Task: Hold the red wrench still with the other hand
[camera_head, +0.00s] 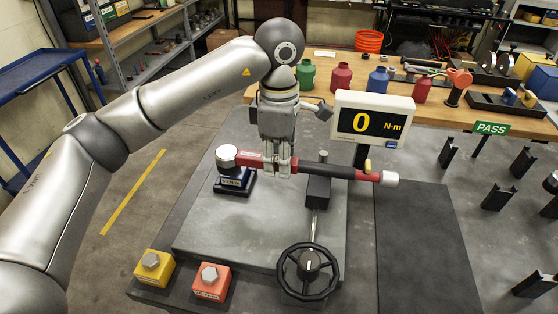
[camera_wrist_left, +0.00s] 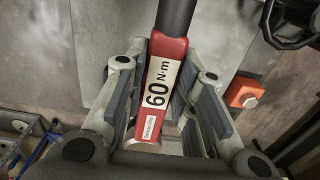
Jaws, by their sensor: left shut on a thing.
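The red wrench (camera_head: 247,160) with a black grip lies level across the bench plate in the head view. Its left end sits at a round silver head (camera_head: 227,152) above a dark blue block. Its right end has a white tip (camera_head: 389,178). My left gripper (camera_head: 281,168) comes down from above and is shut on the wrench's red part, near its left end. In the left wrist view, the wrench's red part (camera_wrist_left: 151,118), marked 60 N·m, lies between the fingers. My right gripper is not in view.
A display (camera_head: 372,122) reads 0 N·m behind the wrench. A black handwheel (camera_head: 307,270) stands in front, with a yellow block (camera_head: 154,267) and a red block (camera_head: 211,284) to its left. A dark post (camera_head: 318,190) stands by the black grip. A dark mat (camera_head: 424,250) is clear at right.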

